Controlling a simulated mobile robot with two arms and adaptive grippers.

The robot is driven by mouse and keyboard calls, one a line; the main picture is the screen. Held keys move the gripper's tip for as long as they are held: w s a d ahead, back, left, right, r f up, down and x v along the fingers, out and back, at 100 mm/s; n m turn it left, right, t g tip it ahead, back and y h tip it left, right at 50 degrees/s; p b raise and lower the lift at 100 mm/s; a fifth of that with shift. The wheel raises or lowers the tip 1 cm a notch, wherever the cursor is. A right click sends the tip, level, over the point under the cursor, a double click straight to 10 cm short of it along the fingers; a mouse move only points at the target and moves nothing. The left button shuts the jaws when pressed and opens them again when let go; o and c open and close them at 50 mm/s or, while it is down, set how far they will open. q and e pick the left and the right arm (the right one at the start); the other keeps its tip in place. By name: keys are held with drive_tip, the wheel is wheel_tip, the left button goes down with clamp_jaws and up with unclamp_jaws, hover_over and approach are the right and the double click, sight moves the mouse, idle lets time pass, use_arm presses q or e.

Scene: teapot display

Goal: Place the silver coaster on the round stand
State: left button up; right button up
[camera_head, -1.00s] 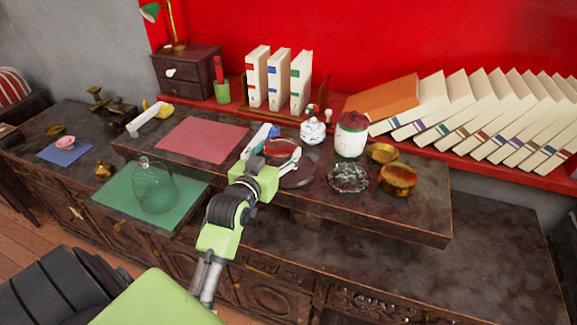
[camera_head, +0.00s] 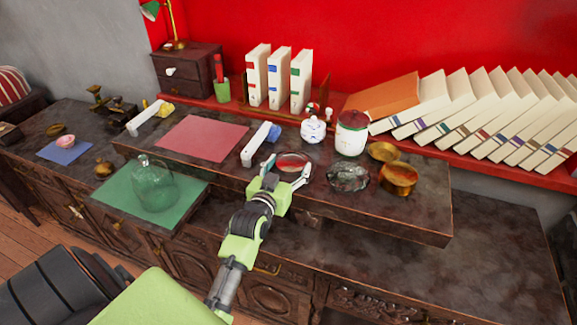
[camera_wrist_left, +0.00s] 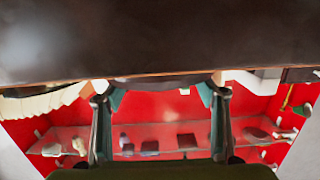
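The silver coaster (camera_head: 293,162) is a shiny round disc that mirrors the red wall. It lies about flat on the raised dark shelf, where the dark round stand was seen. The stand is almost wholly hidden under the coaster and behind my gripper, so I cannot tell how well the two are centred. My left gripper (camera_head: 289,166) is open, with one finger on each side of the coaster's near part. In the left wrist view its two fingers (camera_wrist_left: 160,97) stand wide apart with nothing gripped between them. My right gripper is not in view.
A glass ashtray (camera_head: 348,177) and brass bowls (camera_head: 398,178) stand to the right. A white-and-red jar (camera_head: 351,134) and a small white pot (camera_head: 313,130) stand behind. A white bar (camera_head: 255,145) is close on the left. A glass cloche (camera_head: 155,184) stands lower left.

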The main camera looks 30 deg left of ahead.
use_arm(q)
drive_tip(key=o, duration=0.4)
drive_tip(key=shift+c, duration=0.2)
drive_tip(key=shift+r, duration=0.1)
drive_tip(key=v, duration=1.2)
drive_tip(key=shift+b, duration=0.3)
